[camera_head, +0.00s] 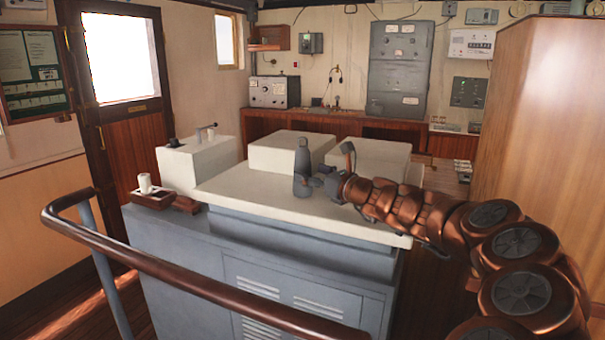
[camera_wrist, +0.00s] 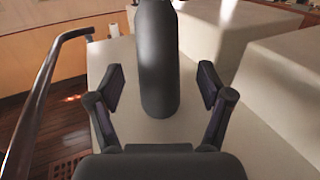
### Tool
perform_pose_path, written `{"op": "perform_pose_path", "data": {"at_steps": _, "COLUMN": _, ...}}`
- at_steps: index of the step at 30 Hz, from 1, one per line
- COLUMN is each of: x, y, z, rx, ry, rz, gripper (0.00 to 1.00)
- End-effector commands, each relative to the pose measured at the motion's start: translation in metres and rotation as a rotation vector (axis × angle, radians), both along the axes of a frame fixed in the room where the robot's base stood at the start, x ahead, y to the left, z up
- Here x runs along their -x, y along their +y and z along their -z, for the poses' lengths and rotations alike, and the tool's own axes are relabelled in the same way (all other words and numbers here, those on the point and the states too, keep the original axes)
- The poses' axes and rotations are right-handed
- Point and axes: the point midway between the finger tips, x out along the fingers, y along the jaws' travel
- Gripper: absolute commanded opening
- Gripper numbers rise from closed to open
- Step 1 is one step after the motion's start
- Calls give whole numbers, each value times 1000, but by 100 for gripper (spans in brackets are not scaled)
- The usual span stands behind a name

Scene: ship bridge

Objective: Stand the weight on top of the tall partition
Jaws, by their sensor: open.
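The weight (camera_head: 303,168) is a dark grey, bottle-shaped piece with a narrower top. It stands upright on the white top of the grey console. In the wrist view the weight (camera_wrist: 158,60) rises between my two fingers, with a visible gap on each side; its top is cut off by the frame. My gripper (camera_head: 318,183) is open, low beside the weight, and it also shows in the wrist view (camera_wrist: 161,84). The tall partition (camera_head: 545,150) appears to be the pale wooden panel at the right of the head view, rising well above the console.
The console top (camera_head: 260,196) has raised white blocks (camera_head: 290,153) behind the weight. A brown handrail (camera_head: 200,285) curves around the front left. A small tray with a white cup (camera_head: 146,184) sits at the left. Grey cabinets (camera_head: 400,65) line the back wall.

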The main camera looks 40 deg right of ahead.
Motion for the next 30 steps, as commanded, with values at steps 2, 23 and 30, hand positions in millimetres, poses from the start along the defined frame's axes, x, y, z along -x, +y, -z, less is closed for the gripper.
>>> {"op": "perform_pose_path", "data": {"at_steps": 2, "x": -11, "y": 4, "z": -2, "rx": -2, "ry": 1, "rz": -4, "gripper": 79}}
{"op": "perform_pose_path", "data": {"at_steps": 23, "x": -34, "y": 5, "z": -2, "rx": 1, "ry": -2, "rz": -1, "gripper": 65}}
{"op": "perform_pose_path", "data": {"at_steps": 30, "x": -34, "y": 5, "z": -2, "rx": 1, "ry": -2, "rz": -1, "gripper": 40}}
